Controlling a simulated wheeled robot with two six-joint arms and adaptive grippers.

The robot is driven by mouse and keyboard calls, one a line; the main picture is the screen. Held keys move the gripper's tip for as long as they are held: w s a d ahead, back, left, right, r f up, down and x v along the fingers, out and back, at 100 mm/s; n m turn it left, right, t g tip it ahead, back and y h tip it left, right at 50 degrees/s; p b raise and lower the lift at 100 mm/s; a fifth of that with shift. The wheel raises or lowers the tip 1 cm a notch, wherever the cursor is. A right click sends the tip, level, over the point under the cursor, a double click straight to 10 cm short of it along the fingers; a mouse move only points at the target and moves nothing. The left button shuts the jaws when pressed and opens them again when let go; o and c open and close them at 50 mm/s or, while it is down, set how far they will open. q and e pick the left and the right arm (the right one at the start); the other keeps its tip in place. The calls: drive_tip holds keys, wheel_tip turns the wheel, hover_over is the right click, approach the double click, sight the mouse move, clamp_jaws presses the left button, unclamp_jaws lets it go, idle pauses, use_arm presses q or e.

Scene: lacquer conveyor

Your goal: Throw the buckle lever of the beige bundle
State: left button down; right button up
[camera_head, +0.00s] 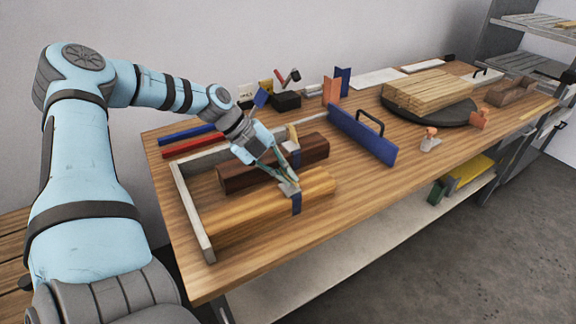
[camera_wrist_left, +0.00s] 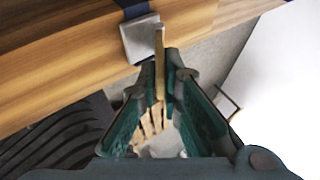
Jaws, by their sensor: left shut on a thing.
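The beige bundle (camera_head: 245,212) lies at the front left of the bench, inside a pale frame. A dark blue strap (camera_head: 296,203) goes around it, with a grey buckle (camera_head: 289,188) on top. My left gripper (camera_head: 292,180) is at the buckle, tilted down. In the left wrist view, the bundle (camera_wrist_left: 60,65) crosses the top with the square buckle (camera_wrist_left: 140,38). A thin brass-coloured lever (camera_wrist_left: 160,62) stands out from the buckle, and my left gripper's fingertips (camera_wrist_left: 165,85) are shut on it. The fingers partly hide the lever in the head view.
A dark brown bundle (camera_head: 235,178) lies close behind the beige one. The pale frame (camera_head: 190,208) bounds them on the left. A blue panel with a black handle (camera_head: 362,135) stands to the right. A plank stack (camera_head: 432,90) sits on a dark round plate. The bench front at centre is clear.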

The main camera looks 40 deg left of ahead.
use_arm(q)
drive_tip(key=shift+s+f+t+h+p, duration=0.15)
drive_tip(key=shift+s+t+h+p, duration=0.2)
drive_tip(key=shift+t+p, duration=0.55)
drive_tip(key=shift+s+a+f+m+t+p, duration=0.15)
drive_tip(key=shift+f+m+t+p, duration=0.15)
drive_tip(key=shift+m+p, duration=0.15)
drive_tip(key=c, duration=1.8)
unclamp_jaws()
drive_tip(key=shift+o, duration=0.2)
